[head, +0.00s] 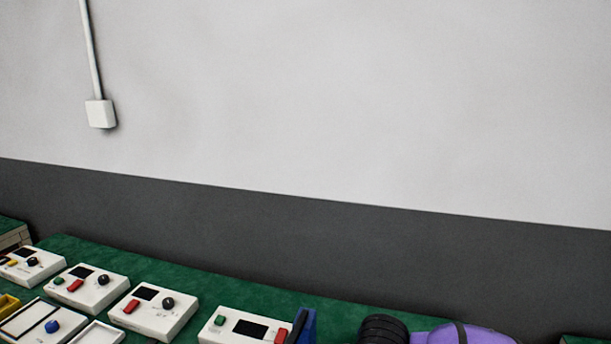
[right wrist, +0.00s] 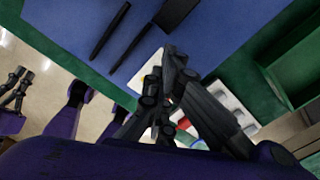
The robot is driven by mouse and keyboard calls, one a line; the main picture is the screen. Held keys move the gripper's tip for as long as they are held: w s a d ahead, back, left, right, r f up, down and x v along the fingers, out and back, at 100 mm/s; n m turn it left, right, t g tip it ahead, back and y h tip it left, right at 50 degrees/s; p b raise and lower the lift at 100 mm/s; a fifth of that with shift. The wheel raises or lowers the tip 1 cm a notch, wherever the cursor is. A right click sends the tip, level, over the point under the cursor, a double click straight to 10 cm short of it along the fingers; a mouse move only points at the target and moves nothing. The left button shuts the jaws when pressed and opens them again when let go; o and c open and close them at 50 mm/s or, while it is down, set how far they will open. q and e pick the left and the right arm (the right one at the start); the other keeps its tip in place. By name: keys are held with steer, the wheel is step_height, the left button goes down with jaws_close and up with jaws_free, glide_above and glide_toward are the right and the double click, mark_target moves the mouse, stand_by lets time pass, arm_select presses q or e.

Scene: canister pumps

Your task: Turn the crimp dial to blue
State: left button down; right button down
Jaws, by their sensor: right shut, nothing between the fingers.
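Several white control boxes stand in a row on the green bench in the head view. One box (head: 155,311) has a dark screen, a red switch and a black dial (head: 168,303). Another box (head: 87,287) to its left has a similar black dial (head: 103,279). A blue knob (head: 52,326) shows at the lower left. I cannot tell which is the crimp dial. My right gripper (right wrist: 168,64) is shut and empty in the right wrist view, over a blue surface. A small dark gripper-like part (right wrist: 16,90) at that view's left may be my left gripper; its jaws are unclear.
A white box (head: 246,327) with a green button and dark screen stands further right, beside a blue upright part (head: 303,325). Dark bars (right wrist: 133,45) lie on the blue mat (right wrist: 215,45). A green bin (right wrist: 295,70) is at right.

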steer(key=shift+s+f, duration=0.4)
steer(key=shift+f, duration=0.15)
steer(key=shift+w+d+p, duration=0.2)
steer(key=shift+d+p, duration=0.15)
steer(key=shift+p, duration=0.05)
steer(key=shift+w+d+p, duration=0.15)
steer(key=shift+d+p, duration=0.15)
steer(key=shift+d, duration=0.3)
steer(key=shift+r, duration=0.1)
arm_select(q)
steer(key=shift+w+a+r, duration=0.1)
steer(key=shift+w+r, duration=0.2)
steer(key=shift+r, duration=0.45)
arm_select(e)
steer(key=shift+d, duration=0.1)
arm_select(q)
steer(key=shift+w+r, duration=0.15)
steer(key=shift+w, duration=0.15)
arm_select(e)
steer(key=shift+w, duration=0.2)
